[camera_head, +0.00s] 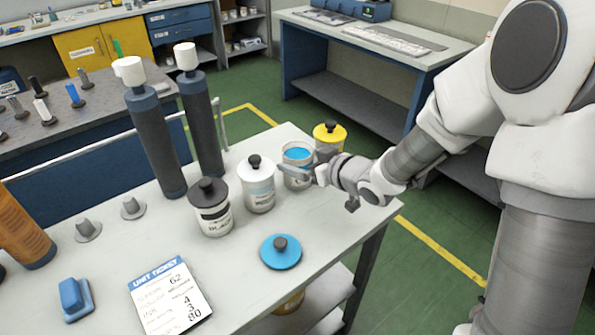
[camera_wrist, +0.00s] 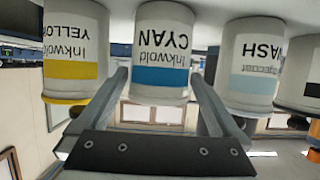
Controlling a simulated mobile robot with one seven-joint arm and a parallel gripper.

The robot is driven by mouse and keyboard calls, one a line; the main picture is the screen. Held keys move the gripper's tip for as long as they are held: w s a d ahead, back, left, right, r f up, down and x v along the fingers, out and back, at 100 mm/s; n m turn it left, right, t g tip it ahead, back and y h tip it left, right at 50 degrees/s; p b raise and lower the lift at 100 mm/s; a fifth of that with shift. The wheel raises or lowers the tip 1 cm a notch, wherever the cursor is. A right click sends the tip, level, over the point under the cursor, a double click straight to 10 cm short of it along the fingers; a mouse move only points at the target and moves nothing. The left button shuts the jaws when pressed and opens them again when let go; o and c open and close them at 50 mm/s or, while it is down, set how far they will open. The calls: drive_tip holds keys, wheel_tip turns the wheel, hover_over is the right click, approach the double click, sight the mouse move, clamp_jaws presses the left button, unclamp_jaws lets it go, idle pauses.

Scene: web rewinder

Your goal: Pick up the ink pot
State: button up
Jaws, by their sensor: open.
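The cyan ink pot (camera_head: 297,182) stands upright and uncovered on the table, with blue ink showing at its mouth. In the wrist view the cyan pot (camera_wrist: 161,50) appears upside down, its label reading "Inkwold CYAN". My gripper (camera_head: 308,174) is open at the pot's side, and in the wrist view its fingers (camera_wrist: 163,78) lie one on each side of the pot. Whether they touch it I cannot tell. A blue lid with a dark knob (camera_head: 280,252) lies on the table in front.
A white-lidded pot (camera_head: 259,188) and a black pot (camera_head: 212,210) stand left of the cyan pot; a yellow-lidded pot (camera_head: 330,133) is close on its right. Two tall dark rollers (camera_head: 155,140) stand behind left. A unit ticket (camera_head: 170,298) lies at the front.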

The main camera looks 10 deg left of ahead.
drive_tip(key=shift+x, duration=0.95)
drive_tip(key=shift+c, duration=0.2)
drive_tip(key=shift+r, duration=0.1)
drive_tip(key=c, duration=1.5)
